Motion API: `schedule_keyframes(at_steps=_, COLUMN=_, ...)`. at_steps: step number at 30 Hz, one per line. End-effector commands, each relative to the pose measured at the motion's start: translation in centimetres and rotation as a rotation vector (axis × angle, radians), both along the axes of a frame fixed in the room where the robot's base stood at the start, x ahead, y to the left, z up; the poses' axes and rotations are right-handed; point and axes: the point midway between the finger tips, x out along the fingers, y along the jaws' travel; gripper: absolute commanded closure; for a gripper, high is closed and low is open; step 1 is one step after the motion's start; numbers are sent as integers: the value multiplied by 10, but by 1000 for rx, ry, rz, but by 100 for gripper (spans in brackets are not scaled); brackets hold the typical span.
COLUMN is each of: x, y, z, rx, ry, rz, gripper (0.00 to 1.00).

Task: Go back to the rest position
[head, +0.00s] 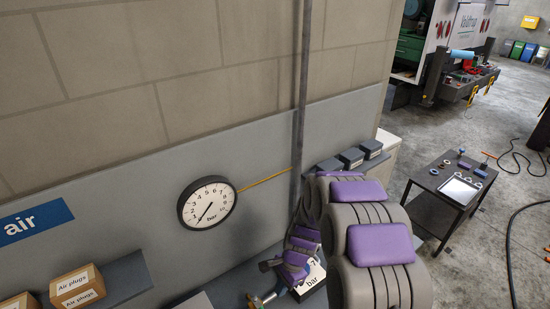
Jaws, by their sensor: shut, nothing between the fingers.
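My gripper (268,265) shows low in the middle of the head view, at the end of my grey and purple arm. It is small and partly covered by my own arm links, and it is shut and empty. Just below it is a brass-coloured fitting with a blue part (262,299), cut by the picture's lower edge. I cannot tell whether the gripper touches it. A white card marked "7 bar" (314,279) stands just right of the gripper, partly hidden by my arm.
A round pressure gauge (208,202) hangs on the wall left of my arm, near a vertical pipe (303,90). Air plug boxes (78,287) sit on a shelf at lower left. A black cart (433,205) with parts stands right, with open floor and a hose (511,245) beyond.

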Motion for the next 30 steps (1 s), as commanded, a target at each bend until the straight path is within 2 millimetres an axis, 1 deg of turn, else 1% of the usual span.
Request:
schedule_keyframes(at_steps=2, x=-1, y=0, z=2, rx=1, ry=-4, rz=8, gripper=100)
schedule_keyframes(at_steps=5, x=-5, y=-2, z=11, rx=5, ry=-15, rz=44, gripper=100)
schedule_keyframes(at_steps=8, x=-16, y=-6, z=25, rx=12, ry=-34, rz=111, gripper=100)
schedule_keyframes(at_steps=14, x=-49, y=-20, z=61, rx=18, ry=-75, rz=284, gripper=100)
schedule_keyframes(at_steps=21, x=-99, y=-39, z=92, rx=10, ry=-110, rz=486, gripper=100)
schedule_keyframes(at_steps=26, x=-138, y=-54, z=105, rx=-3, ry=-125, rz=613, gripper=100)
schedule_keyframes(at_steps=30, x=-173, y=-68, z=113, rx=-17, ry=-136, rz=719, gripper=100)
